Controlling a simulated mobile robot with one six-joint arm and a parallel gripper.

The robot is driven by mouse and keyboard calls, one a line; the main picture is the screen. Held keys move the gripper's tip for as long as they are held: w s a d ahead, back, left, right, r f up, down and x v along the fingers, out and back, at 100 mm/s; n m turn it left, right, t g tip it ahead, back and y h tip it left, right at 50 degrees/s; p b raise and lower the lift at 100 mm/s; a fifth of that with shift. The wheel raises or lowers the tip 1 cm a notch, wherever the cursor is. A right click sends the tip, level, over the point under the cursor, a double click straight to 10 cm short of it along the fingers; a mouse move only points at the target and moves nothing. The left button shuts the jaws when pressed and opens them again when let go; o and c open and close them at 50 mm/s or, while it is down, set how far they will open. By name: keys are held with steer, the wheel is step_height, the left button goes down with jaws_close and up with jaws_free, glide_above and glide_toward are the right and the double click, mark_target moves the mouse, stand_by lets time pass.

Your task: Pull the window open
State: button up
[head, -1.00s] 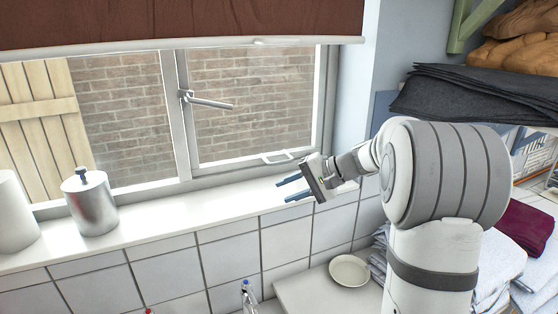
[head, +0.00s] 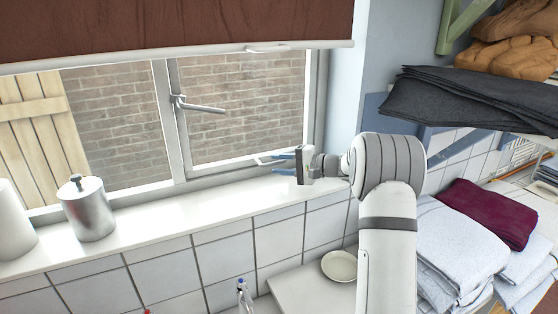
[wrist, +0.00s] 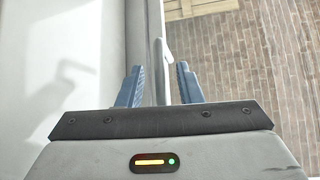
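The window's right pane (head: 245,105) sits in a grey frame and looks shut in the head view. A grey lever (head: 200,107) is on the pane's left upright, pointing right. A pale bar handle (head: 262,160) is low on the pane, partly hidden by my fingers. My gripper (head: 276,164) is at this handle, just above the sill, with blue fingers pointing left. In the wrist view my gripper (wrist: 160,68) is open, with a gap between its fingers. The pale handle (wrist: 167,52) shows ahead, in line with that gap. I cannot tell whether the fingers touch it.
The white sill (head: 150,222) runs below the window, with a metal canister (head: 88,208) and a white cylinder (head: 12,222) at its left. A brown blind (head: 180,30) hangs above. Folded towels (head: 455,235) and a dark cloth stack (head: 470,98) are on the right.

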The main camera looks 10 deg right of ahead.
steer(key=shift+w+a, duration=0.15)
steer(key=shift+a, duration=0.15)
jaws_close()
stand_by(0.5)
